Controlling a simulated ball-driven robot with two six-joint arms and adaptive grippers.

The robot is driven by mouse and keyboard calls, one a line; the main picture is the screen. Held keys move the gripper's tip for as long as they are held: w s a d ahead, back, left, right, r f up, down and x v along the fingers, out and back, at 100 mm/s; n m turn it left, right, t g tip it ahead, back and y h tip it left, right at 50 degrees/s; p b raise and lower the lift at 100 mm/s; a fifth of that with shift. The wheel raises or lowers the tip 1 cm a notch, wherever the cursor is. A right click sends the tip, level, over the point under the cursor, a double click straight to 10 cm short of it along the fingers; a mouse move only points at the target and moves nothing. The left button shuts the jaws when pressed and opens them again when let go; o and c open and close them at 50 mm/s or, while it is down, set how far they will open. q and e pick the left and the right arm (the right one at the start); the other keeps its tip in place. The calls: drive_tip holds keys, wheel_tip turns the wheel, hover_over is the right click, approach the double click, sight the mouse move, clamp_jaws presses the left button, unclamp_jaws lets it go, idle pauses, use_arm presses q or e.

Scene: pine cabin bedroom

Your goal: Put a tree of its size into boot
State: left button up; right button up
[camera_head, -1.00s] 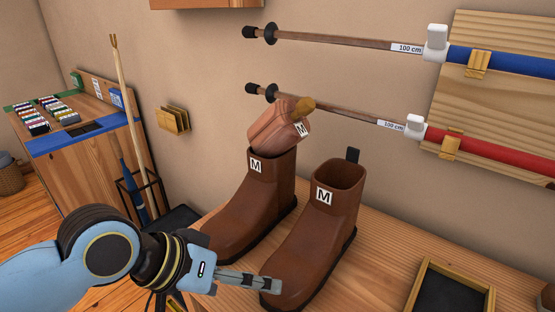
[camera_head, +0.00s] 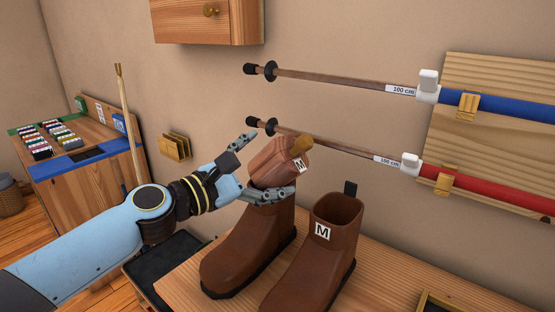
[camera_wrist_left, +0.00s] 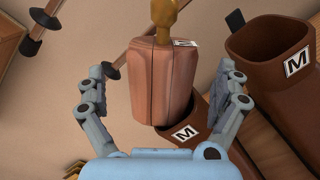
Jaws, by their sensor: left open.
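A reddish-brown wooden shoe tree (camera_head: 275,160) with a yellow-brown knob and an M label sits tilted in the mouth of the left brown boot (camera_head: 250,245). Most of its block shows above the boot. My left gripper (camera_head: 270,165) is open, with one finger behind the tree and one in front. In the left wrist view the tree (camera_wrist_left: 158,85) stands between the open fingers, with gaps on both sides. The right brown boot (camera_head: 315,260), labelled M, stands beside it with an open mouth and looks empty. My right gripper is not in view.
Both boots stand on a wooden bench (camera_head: 385,280). Two 100 cm poles, blue (camera_head: 515,108) and red (camera_head: 500,192), run along the wall behind. A wall cabinet (camera_head: 205,25) hangs above. A dark tray (camera_head: 165,265) lies left of the bench.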

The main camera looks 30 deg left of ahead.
sight(288, 156)
use_arm(q)
drive_tip(key=x, duration=0.2)
drive_tip(key=p+x, duration=0.1)
drive_tip(key=x, duration=0.2)
drive_tip(key=shift+w+d+r, duration=0.1)
drive_tip(key=shift+w+d, duration=0.15)
drive_tip(key=shift+d, duration=0.15)
drive_tip(key=c, duration=1.3)
